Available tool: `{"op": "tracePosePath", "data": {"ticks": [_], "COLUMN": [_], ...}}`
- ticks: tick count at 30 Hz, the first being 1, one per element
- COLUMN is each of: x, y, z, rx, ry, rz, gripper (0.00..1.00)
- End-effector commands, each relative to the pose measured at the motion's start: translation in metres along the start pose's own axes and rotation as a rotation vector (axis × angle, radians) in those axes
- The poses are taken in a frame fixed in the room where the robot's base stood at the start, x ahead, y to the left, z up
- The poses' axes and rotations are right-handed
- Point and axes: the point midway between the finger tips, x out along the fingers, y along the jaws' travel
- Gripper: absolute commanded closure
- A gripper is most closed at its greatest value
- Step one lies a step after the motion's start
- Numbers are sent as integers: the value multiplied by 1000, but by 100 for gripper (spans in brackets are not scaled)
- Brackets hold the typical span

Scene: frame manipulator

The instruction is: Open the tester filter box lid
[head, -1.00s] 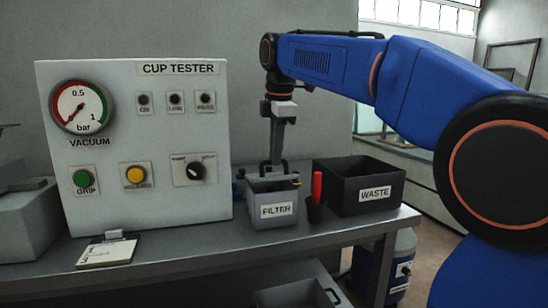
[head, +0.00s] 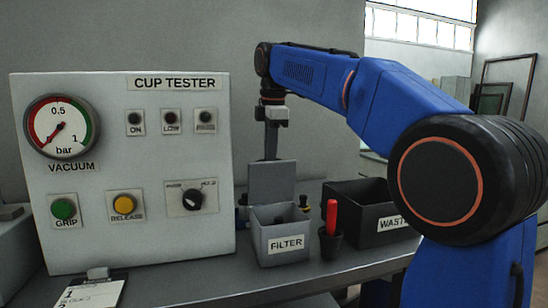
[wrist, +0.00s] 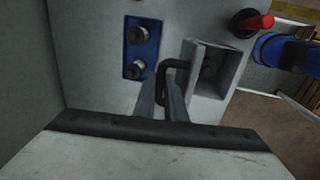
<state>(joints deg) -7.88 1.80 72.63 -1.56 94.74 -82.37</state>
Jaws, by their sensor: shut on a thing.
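The grey filter box (head: 284,246), labelled FILTER, stands on the bench to the right of the tester. Its top is open towards me, and dark parts show at its rim. Its grey lid (head: 270,182) stands about upright at the back of the box. My gripper (head: 271,148) is above the lid at its upper edge. In the wrist view, my gripper's fingers (wrist: 162,98) are shut on the black lid handle (wrist: 172,72). The open box (wrist: 212,70) lies just right of the fingers there. The lid's hinge is hidden.
The cup tester panel (head: 130,165) stands close on the left. A black cup with a red-handled tool (head: 331,216) is right beside the box, and the black waste bin (head: 370,212) is behind it. A clipboard (head: 92,292) lies in front of the tester.

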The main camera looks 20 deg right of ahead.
Motion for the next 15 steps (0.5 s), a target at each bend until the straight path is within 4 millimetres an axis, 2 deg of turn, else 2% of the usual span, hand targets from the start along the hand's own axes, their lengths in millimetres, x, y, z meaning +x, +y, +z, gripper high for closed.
{"op": "tracePosePath", "data": {"ticks": [6,15], "x": [10,23], "y": [24,45], "z": [0,0], "rx": [0,0], "ry": [1,2], "rz": [5,14], "gripper": [100,100]}}
